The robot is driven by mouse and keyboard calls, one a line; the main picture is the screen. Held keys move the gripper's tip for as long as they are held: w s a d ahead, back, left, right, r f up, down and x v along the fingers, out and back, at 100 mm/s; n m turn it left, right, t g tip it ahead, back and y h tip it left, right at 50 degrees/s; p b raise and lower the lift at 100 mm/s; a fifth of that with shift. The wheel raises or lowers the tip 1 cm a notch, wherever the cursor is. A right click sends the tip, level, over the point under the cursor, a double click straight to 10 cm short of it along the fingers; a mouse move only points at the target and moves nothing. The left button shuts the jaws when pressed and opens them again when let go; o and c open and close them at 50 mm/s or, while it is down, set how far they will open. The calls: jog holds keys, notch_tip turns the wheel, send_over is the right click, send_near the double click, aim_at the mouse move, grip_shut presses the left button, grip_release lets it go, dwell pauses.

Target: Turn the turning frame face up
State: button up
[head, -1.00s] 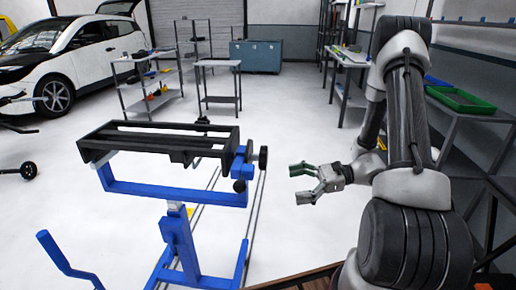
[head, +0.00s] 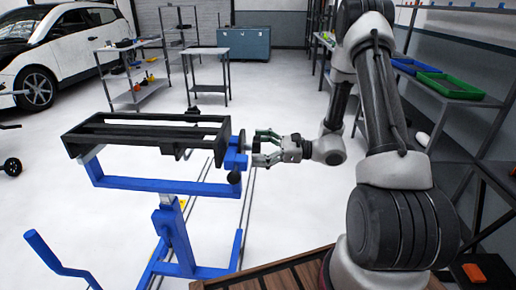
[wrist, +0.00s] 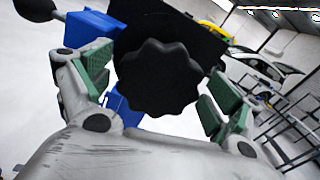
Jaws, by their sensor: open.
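The turning frame is a black slotted rack (head: 140,132) on a blue stand (head: 172,230), lying roughly level in the head view. At its right end is a blue bracket (head: 238,160) with a black knob, which in the wrist view is a large lobed black knob (wrist: 158,78). My gripper (head: 262,148) is at this end of the frame. In the wrist view my gripper (wrist: 155,92) is open, with its green-padded fingers on either side of the knob. Gaps show between the pads and the knob. A second small black knob (head: 234,177) hangs below the bracket.
A blue crank handle (head: 62,262) rises at the lower left. Shelves with a green tray (head: 448,86) stand at the right. A small table (head: 207,55), a shelf (head: 132,75) and a white car (head: 65,50) are behind.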

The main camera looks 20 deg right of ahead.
jog(key=c, duration=1.4)
jog(key=shift+c, duration=0.2)
